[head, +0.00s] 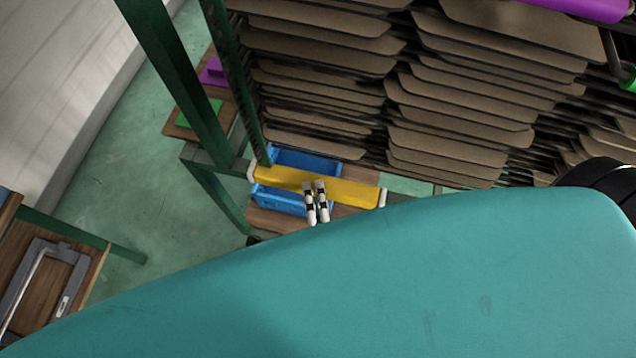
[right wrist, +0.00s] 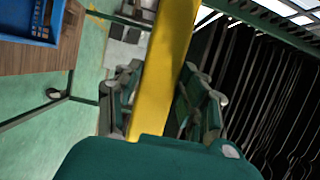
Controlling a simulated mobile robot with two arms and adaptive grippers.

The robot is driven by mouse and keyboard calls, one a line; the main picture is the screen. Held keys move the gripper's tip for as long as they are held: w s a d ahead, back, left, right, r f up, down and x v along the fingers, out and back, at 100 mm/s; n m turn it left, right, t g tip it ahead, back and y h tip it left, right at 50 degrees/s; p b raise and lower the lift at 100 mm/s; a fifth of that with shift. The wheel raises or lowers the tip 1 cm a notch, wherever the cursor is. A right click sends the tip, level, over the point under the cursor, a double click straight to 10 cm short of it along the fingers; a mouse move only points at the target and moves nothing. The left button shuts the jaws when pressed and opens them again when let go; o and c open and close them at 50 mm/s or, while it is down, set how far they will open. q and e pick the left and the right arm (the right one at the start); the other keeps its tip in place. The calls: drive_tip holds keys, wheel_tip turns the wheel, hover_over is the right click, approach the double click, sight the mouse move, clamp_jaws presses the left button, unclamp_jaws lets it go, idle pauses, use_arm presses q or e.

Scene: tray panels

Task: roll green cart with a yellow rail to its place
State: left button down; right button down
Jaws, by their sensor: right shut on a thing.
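The green cart (head: 180,80) has green posts and carries stacked brown tray panels in the head view. Its yellow rail (head: 350,190) runs across near the middle of the head view, with pale end caps. My right gripper (head: 316,201) has its pale fingertips at the rail. In the right wrist view, the yellow rail (right wrist: 168,65) passes between the two fingers of my right gripper (right wrist: 162,95), which is shut on it. The rest of the right gripper is hidden behind my teal arm in the head view. My left gripper is not in view.
A blue bin (head: 305,160) sits by the rail over a wooden shelf. A wooden-topped bench (head: 85,285) with a grey frame stands at the lower left. Green floor (head: 130,185) is clear between the bench and the cart. A pale wall (head: 65,80) borders the left.

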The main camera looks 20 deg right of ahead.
drive_tip(key=shift+a+f, duration=0.1)
drive_tip(key=shift+a, duration=0.2)
